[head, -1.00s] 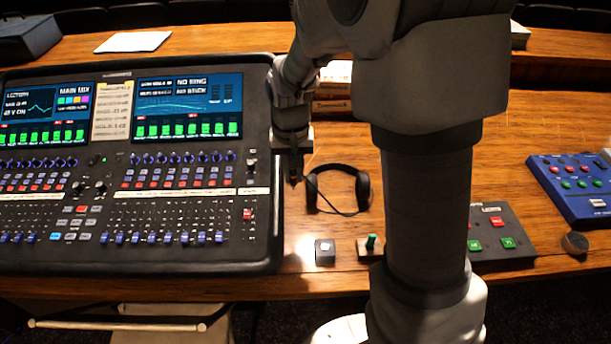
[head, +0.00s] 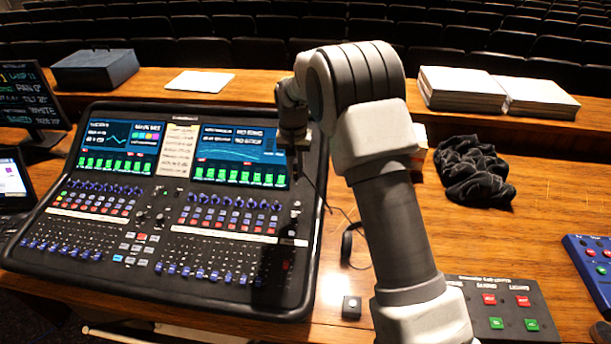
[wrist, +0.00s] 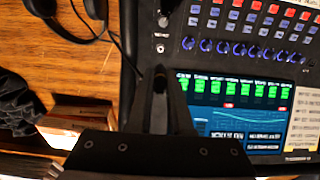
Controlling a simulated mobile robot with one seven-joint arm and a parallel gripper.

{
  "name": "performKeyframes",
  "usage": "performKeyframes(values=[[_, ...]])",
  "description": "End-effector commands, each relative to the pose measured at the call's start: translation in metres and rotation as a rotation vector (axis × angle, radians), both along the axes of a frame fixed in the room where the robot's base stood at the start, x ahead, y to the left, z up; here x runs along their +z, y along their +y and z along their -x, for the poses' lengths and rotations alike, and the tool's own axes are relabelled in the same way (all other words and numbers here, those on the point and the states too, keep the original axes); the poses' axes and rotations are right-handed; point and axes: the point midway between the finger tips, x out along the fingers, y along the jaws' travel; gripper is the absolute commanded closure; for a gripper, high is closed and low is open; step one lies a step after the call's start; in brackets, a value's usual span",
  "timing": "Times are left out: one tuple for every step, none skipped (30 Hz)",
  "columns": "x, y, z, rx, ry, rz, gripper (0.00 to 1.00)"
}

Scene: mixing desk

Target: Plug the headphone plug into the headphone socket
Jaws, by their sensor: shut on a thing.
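My gripper (wrist: 160,85) is shut on the dark headphone plug (wrist: 159,76), of which little shows between the fingertips. In the head view my gripper (head: 296,150) is over the upper right side of the mixing desk (head: 150,285). A small round silver-rimmed socket (wrist: 160,48) on the desk's side strip lies just beyond the fingertips in the wrist view. The plug looks apart from it, though its height is unclear. The black headphones (head: 347,246) lie on the table, partly hidden by my arm. Their thin cable (wrist: 120,42) runs toward my gripper.
A black knob (wrist: 164,18) is near the socket. The desk screen (wrist: 245,115) and blue knobs lie beside the gripper. Right of the desk are a small button box (head: 352,307), a black cloth (head: 470,172) and a control box (head: 505,300). Bare wood shows between them.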

Motion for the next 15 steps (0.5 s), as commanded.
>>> performKeyframes(values=[[-0.01, 0.002, -0.004, 0.0, 0.003, 0.0, 1.0], [-0.021, 0.001, -0.003, 0.0, 0.003, 0.0, 1.0], [-0.029, 0.001, -0.004, 0.0, 0.003, 0.0, 1.0], [-0.035, 0.001, -0.005, 0.0, 0.003, 0.0, 1.0], [-0.041, 0.0, -0.005, 0.0, 0.003, 0.0, 1.0], [-0.049, 0.0, -0.006, 0.0, 0.003, 0.0, 1.0], [-0.054, 0.0, -0.007, 0.0, 0.002, 0.001, 1.0], [-0.058, 0.0, -0.007, 0.0, 0.002, 0.001, 1.0], [-0.064, 0.0, -0.008, 0.0, 0.001, 0.0, 1.0], [-0.068, 0.0, -0.009, 0.0, 0.0, 0.0, 1.0], [-0.072, 0.0, -0.009, 0.001, 0.0, 0.0, 1.0], [-0.077, 0.0, -0.01, 0.001, 0.0, 0.0, 1.0], [-0.079, -0.001, -0.01, 0.001, 0.0, 0.0, 1.0], [-0.082, -0.001, -0.01, 0.001, 0.0, 0.0, 1.0], [-0.084, -0.001, -0.011, 0.001, 0.0, 0.0, 1.0]])
